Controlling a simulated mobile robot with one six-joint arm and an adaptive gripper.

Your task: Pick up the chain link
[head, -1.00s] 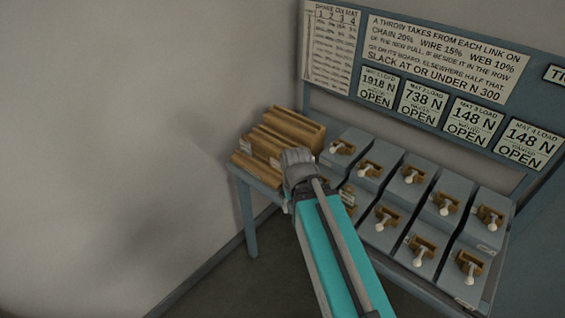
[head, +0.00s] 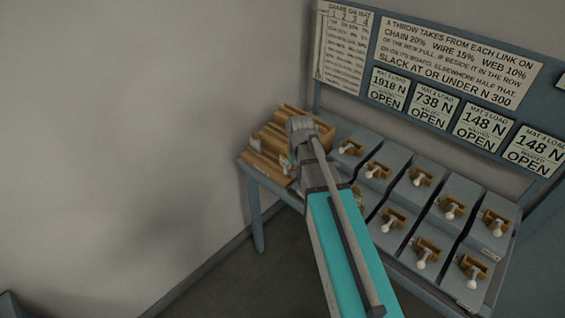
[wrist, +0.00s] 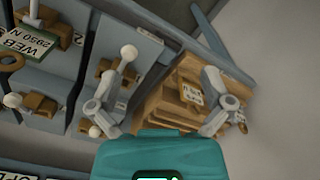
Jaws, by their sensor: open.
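My gripper (wrist: 168,68) is open and empty in the wrist view, its two grey fingers spread over the edge of a stepped wooden rack (wrist: 165,98). A pale tagged piece (wrist: 190,94) on the rack shows between the fingers, nearer the right one. I cannot tell whether it is the chain link, as no lettering on it is readable. In the head view my gripper (head: 302,130) is in front of the wooden rack (head: 262,166) and hides part of it; its fingertips cannot be made out there.
Grey boxes (head: 417,184) with wooden blocks and white-knobbed levers fill the blue table right of the rack. A green-edged label reading WEB 2050 N (wrist: 27,42) shows in the wrist view. Load signs (head: 431,102) stand behind. A bare wall (head: 120,130) is at left.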

